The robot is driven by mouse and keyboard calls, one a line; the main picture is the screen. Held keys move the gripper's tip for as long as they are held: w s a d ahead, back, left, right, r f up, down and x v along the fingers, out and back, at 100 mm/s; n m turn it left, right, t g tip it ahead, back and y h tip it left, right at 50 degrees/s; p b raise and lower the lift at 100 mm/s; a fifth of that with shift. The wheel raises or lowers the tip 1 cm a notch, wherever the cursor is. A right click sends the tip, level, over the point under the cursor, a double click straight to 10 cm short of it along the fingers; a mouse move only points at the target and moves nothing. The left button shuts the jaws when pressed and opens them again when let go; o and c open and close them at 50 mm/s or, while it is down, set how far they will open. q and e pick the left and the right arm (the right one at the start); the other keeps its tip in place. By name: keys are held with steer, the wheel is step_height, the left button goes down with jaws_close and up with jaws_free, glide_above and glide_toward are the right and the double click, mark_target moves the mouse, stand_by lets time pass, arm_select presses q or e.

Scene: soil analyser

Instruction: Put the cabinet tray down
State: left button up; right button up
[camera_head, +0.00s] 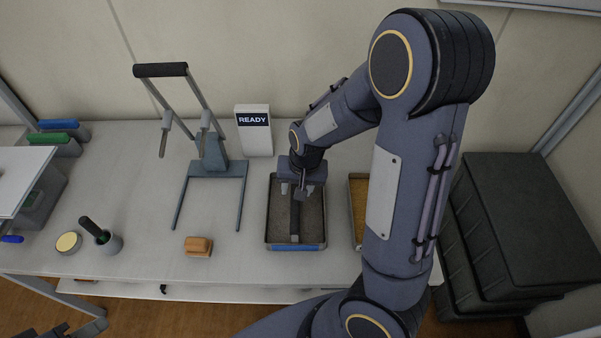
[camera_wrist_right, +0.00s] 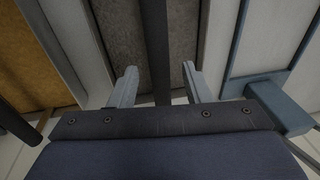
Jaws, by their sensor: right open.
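A metal tray with dark grey contents (camera_head: 312,222), a dark bar along its middle and a blue strip on its front edge sits on the white table in the head view. My right gripper (camera_head: 293,190) is over the tray's far half, its fingers pointing down. In the right wrist view the fingers (camera_wrist_right: 158,88) are open, apart on either side of the dark bar (camera_wrist_right: 154,40), with gaps on both sides. A dark part at the head view's bottom left edge looks like my left gripper (camera_head: 62,331); its jaws cannot be made out.
A second tray with brown contents (camera_head: 356,205) is partly hidden by my right arm. A lever press (camera_head: 212,160) and a READY box (camera_head: 254,131) stand left of the tray. A tan block (camera_head: 198,246) lies near the front edge. Black cases (camera_head: 515,225) are stacked right.

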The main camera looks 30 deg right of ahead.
step_height(320, 180, up, 7)
steer(key=s, duration=0.1)
steer(key=s+a+r+n+t+y, duration=0.1)
steer(key=s+a+r+n+t, duration=0.1)
steer(key=s+r, duration=0.2)
steer(key=s+a+r+n+t+y, duration=0.1)
steer(key=s+r, duration=0.4)
steer(key=s, duration=0.6)
steer(key=shift+s+a+r+n+t+y+p, duration=0.25)
steer(key=shift+a+n+t+y+p, duration=0.2)
steer(key=shift+a+n, duration=0.35)
